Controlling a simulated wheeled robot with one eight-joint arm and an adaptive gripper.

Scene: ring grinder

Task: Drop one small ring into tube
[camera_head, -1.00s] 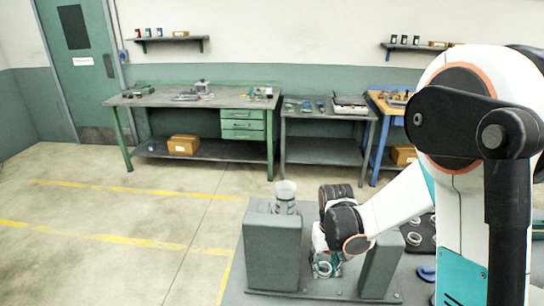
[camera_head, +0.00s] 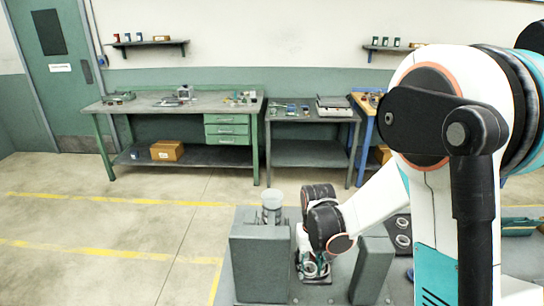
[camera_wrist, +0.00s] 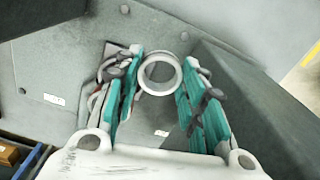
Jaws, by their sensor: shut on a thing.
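A small pale ring (camera_wrist: 160,73) is between the teal-and-grey fingers of my gripper (camera_wrist: 158,80) in the wrist view; the fingers are shut on its sides. In the head view my gripper (camera_head: 313,268) points down between two grey blocks, low near the bench top, with the ring (camera_head: 309,268) showing at its fingertips. The clear, open-topped tube (camera_head: 272,208) stands upright at the left grey block, to the left of and higher than my gripper. Its lower part is hidden by the block.
The left grey block (camera_head: 259,262) and right grey block (camera_head: 371,268) flank my gripper closely. A dark tray with more rings (camera_head: 402,240) lies to the right, partly behind my arm. Workbenches (camera_head: 180,105) stand far back, with open floor before them.

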